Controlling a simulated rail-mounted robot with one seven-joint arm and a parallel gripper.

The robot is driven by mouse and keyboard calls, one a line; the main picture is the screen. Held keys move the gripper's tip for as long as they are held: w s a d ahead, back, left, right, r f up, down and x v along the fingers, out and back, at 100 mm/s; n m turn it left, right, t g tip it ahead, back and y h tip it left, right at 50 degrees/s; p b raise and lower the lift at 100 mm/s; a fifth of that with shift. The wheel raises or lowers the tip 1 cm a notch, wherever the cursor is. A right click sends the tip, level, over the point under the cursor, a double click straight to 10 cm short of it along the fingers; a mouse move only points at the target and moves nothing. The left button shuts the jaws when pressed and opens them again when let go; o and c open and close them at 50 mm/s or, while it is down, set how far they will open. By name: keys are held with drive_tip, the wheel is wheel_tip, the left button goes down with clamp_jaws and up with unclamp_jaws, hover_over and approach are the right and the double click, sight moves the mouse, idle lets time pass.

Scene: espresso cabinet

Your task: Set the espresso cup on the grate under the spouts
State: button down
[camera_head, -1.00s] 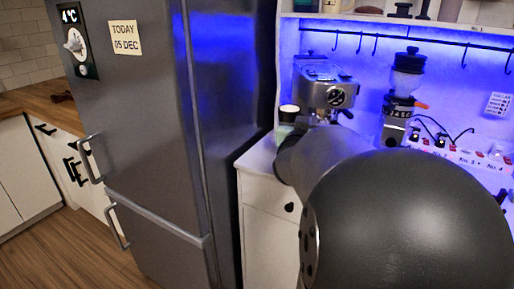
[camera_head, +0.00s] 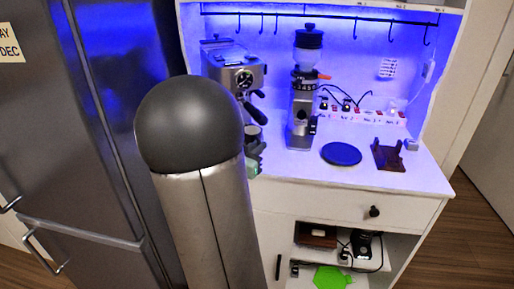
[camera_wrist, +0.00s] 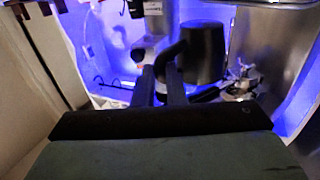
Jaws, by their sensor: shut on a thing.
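The espresso cup (camera_wrist: 203,52) is dark and shows in the wrist view with its handle towards the left. My gripper (camera_wrist: 160,78) is shut on its handle, with one finger on each side. In the head view the cup and my gripper (camera_head: 254,152) are small and partly hidden at the front of the espresso machine (camera_head: 230,72). The machine is silver with a round gauge and a black handle. Its metal body (camera_wrist: 285,60) fills the right of the wrist view. I cannot make out the grate or the spouts clearly.
A coffee grinder (camera_head: 303,95) stands right of the machine. A blue round mat (camera_head: 341,154) and a brown stand (camera_head: 391,155) lie further right on the white counter (camera_head: 300,172). The fridge (camera_head: 110,120) is on the left. Hooks hang from a rail above.

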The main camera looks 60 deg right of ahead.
drive_tip(key=shift+w+d+f, duration=0.1)
drive_tip(key=shift+w+d, duration=0.45)
drive_tip(key=shift+w, duration=0.3)
drive_tip(key=shift+w+d+f, duration=0.1)
drive_tip(key=shift+w+d, duration=0.45)
drive_tip(key=shift+w, duration=0.25)
drive_tip(key=shift+w+d+f, duration=0.1)
drive_tip(key=shift+w+d, duration=0.45)
drive_tip(key=shift+w, duration=0.3)
drive_tip(key=shift+w+d+p, duration=0.15)
drive_tip(key=shift+w+d, duration=0.5)
drive_tip(key=shift+w, duration=0.3)
drive_tip(key=shift+w+d+p, duration=0.1)
drive_tip(key=shift+w+d, duration=0.5)
drive_tip(key=shift+w, duration=0.4)
drive_tip(key=shift+w+d+p, duration=0.15)
drive_tip(key=shift+w+d, duration=0.5)
drive_tip(key=shift+w, duration=0.3)
drive_tip(key=shift+f, duration=0.25)
drive_tip(key=c, duration=1.4)
unclamp_jaws()
drive_tip(key=shift+a, duration=0.1)
drive_tip(key=a+b, duration=0.2)
drive_tip(key=a, duration=1.5)
drive_tip(key=shift+s+a, duration=0.15)
drive_tip(key=shift+a, duration=0.05)
